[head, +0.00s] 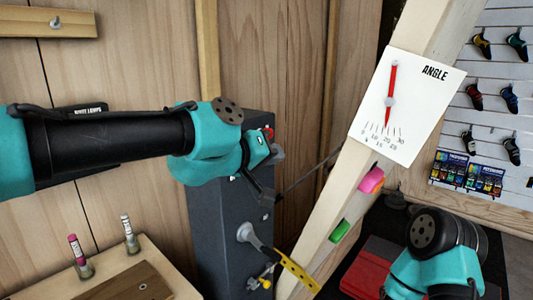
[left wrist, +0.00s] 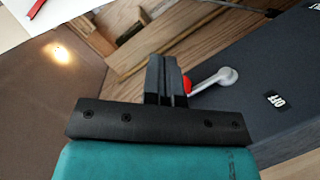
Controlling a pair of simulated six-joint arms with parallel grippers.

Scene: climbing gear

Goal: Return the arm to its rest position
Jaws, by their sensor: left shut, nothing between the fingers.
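My left arm comes in from the left in the head view, black with teal joints. My left gripper (head: 266,196) is in front of the upper part of a dark grey cabinet (head: 222,235). In the left wrist view my left gripper (left wrist: 162,62) has its black fingers together with nothing held. A lever with a pale rounded end (left wrist: 225,76) and a red part show just beyond the fingers; I cannot tell whether they touch. My right arm (head: 440,245) shows at the lower right of the head view, its gripper out of sight.
The cabinet carries a lower lever (head: 246,233) and an "OFF" label (left wrist: 275,100). A slanted wooden beam (head: 318,215) bears an angle gauge (head: 425,105), a pink hold (head: 371,180) and a green hold (head: 340,230). Two capped tubes stand on a shelf (head: 165,267) at lower left.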

